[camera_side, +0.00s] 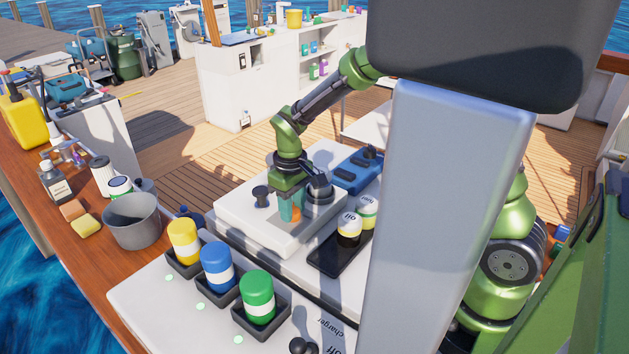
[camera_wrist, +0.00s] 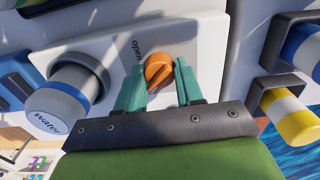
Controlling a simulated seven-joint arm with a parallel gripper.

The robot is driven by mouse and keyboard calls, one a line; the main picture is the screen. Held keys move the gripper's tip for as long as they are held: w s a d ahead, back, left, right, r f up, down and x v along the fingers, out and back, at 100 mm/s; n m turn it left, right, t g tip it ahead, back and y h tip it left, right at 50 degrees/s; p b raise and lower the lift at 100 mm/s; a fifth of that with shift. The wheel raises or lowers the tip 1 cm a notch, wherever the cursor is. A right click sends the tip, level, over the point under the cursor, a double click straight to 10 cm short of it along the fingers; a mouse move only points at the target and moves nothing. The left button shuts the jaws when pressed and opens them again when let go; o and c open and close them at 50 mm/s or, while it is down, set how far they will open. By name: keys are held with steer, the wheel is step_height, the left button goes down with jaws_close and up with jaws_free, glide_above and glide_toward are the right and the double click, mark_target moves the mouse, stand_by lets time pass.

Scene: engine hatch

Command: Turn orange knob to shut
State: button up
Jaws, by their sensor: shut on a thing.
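The orange knob (camera_wrist: 158,72) sits on a white panel, with the word "open" printed beside it in the wrist view. My gripper (camera_wrist: 160,80) has its two teal fingers on either side of the knob and is shut on it. In the side view my gripper (camera_side: 290,208) points down at the white box (camera_side: 262,238), and a small part of the orange knob (camera_side: 296,214) shows between the fingers. The fingers hide much of the knob there.
Yellow (camera_side: 184,241), blue (camera_side: 217,266) and green (camera_side: 257,296) canisters stand in dark holders in front. A black knob (camera_side: 261,194) and a cylinder labelled "water" (camera_wrist: 55,105) are close to my gripper. A black tray (camera_side: 340,252) holds two small cylinders.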

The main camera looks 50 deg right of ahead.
steer(key=shift+r, duration=0.1)
steer(key=o, duration=1)
steer(key=shift+o, duration=0.2)
step_height(320, 180, up, 17)
steer(key=s+a+r+m+t+y, duration=0.1)
steer(key=s+m+t, duration=0.1)
steer(key=s, duration=0.7)
steer(key=s+a+r+m+t+y, duration=0.1)
steer(key=s+t, duration=0.4)
steer(key=s, duration=0.5)
steer(key=shift+a+m, duration=0.4)
steer(key=shift+m, duration=0.2)
